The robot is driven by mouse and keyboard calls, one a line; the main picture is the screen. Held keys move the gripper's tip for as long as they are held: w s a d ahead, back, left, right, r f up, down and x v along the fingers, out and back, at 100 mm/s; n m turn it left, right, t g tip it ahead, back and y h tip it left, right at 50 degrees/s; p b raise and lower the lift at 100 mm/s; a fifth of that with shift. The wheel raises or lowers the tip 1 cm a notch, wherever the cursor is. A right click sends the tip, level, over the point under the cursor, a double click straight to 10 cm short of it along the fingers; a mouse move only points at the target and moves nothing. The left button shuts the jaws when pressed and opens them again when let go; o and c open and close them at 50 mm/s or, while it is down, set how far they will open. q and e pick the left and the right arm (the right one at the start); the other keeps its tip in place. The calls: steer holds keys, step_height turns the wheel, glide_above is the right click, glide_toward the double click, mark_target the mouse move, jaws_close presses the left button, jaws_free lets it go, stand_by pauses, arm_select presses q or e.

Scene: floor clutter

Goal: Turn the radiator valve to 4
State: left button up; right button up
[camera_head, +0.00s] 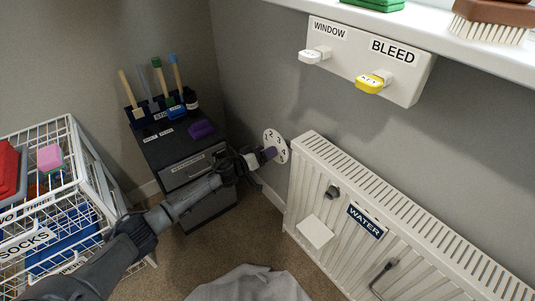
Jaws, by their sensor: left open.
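The radiator valve's white round dial (282,143), marked with numbers including 1, 2, 3 and 4, is at the left end of the white radiator (372,226). A small purple piece (270,153) shows in front of the dial, at my left gripper's tip. My left gripper (258,158) is open, right at the dial's lower left. Whether its fingers are around the purple piece or touch it, I cannot tell. The gripper hides part of the dial's left side. My right gripper is not in view.
A white wire basket rack (84,147) is at the left. A grey cloth (250,285) lies on the brown carpet. A white shelf (455,42) and hook board (410,85) are above the radiator.

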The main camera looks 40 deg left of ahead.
arm_select(q)
steer(key=shift+w+d, duration=0.15)
steer(key=shift+w, duration=0.4)
steer(key=shift+c, duration=0.4)
